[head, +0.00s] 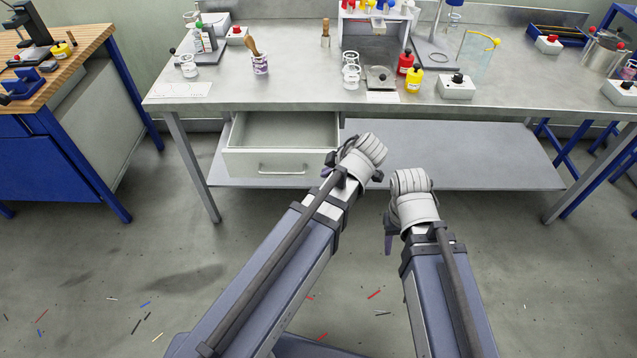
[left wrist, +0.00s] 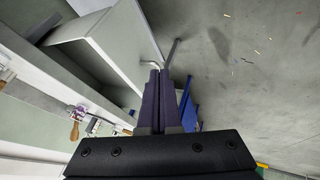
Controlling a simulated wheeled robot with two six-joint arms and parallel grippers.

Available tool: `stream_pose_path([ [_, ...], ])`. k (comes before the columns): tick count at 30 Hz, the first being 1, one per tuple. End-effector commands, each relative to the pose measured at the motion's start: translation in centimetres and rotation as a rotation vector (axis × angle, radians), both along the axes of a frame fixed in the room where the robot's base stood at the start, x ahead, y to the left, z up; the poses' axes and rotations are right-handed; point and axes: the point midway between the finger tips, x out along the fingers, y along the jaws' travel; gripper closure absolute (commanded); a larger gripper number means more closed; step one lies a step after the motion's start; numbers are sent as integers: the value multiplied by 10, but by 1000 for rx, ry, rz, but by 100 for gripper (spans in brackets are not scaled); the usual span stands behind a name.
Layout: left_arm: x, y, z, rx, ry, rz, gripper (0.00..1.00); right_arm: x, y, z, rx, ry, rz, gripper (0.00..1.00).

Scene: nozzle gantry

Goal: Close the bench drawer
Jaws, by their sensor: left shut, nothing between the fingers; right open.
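The grey-white bench drawer (head: 268,163) is pulled out under the left part of the steel bench, and its inside looks empty. Its bar handle (head: 283,169) is on the front panel. My left gripper (head: 328,168) is at the right end of the drawer front in the head view, partly hidden by my wrist. In the left wrist view its dark fingers (left wrist: 158,88) are shut and empty, with their tips close to the handle (left wrist: 151,66); I cannot tell if they touch. My right gripper (head: 388,238) is open, lower and to the right, away from the drawer.
The bench top (head: 300,85) holds bottles, glassware and a brush pot (head: 260,65). A lower shelf (head: 470,155) runs under the bench, right of the drawer. A blue-framed wooden bench (head: 60,60) stands at the left. The floor before the drawer is clear except for small scraps.

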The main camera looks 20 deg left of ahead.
Motion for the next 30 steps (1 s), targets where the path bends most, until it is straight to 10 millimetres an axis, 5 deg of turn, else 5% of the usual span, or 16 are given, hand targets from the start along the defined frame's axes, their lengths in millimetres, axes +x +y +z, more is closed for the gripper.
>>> stream_pose_path([
  [11,7,6,-5,-14,-61,74,100,0,0,-8,0,0,0,50],
  [30,42,54,-87,-13,-58,73,100,0,0,-90,0,0,1,50],
])
